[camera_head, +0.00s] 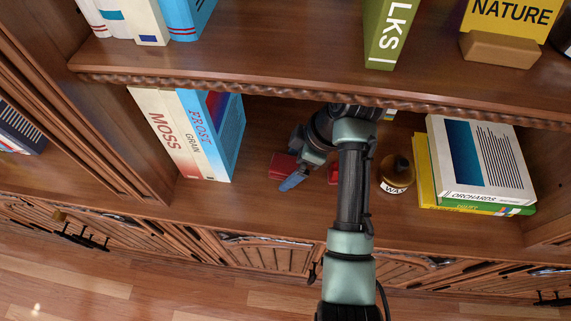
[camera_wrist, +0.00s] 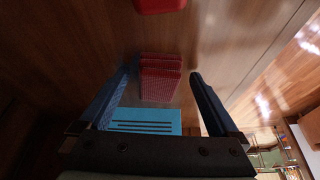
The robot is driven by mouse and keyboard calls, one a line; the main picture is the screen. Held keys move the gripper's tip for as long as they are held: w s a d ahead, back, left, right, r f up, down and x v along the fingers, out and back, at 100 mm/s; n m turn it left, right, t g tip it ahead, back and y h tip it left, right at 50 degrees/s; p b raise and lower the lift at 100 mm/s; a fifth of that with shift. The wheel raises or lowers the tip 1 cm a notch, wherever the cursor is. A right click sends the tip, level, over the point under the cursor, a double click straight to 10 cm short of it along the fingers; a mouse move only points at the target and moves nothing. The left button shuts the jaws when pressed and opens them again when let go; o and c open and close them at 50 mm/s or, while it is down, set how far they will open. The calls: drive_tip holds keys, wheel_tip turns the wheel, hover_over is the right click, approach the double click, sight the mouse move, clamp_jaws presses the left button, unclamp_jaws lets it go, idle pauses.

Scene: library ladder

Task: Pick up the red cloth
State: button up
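The red cloth (camera_wrist: 160,78) is folded into a small ribbed stack on the shelf. In the wrist view it shows between my two blue fingers, with a gap on either side. My gripper (camera_wrist: 161,73) is open and empty. In the head view the cloth (camera_head: 281,164) lies on the middle shelf, partly hidden by my gripper (camera_head: 293,179). I cannot tell whether the fingertips are level with the cloth or still short of it.
Another red object (camera_head: 333,174) sits right of the cloth, partly behind my arm. A wax jar (camera_head: 397,175) and stacked books (camera_head: 479,160) are farther right. Upright books (camera_head: 190,135) stand left. The upper shelf edge (camera_head: 250,86) overhangs my arm.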

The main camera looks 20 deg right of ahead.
sight(283, 168)
drive_tip(key=c, duration=1.4)
drive_tip(key=shift+r, duration=0.1)
drive_tip(key=shift+r, duration=0.45)
drive_tip(key=r, duration=0.2)
drive_tip(key=shift+s+a+r, duration=0.3)
drive_tip(key=shift+s, duration=0.05)
drive_tip(key=s+a+p, duration=0.3)
drive_tip(key=s+a, duration=0.9)
drive_tip(key=shift+s, duration=0.1)
drive_tip(key=o, duration=0.7)
drive_tip(key=c, duration=0.5)
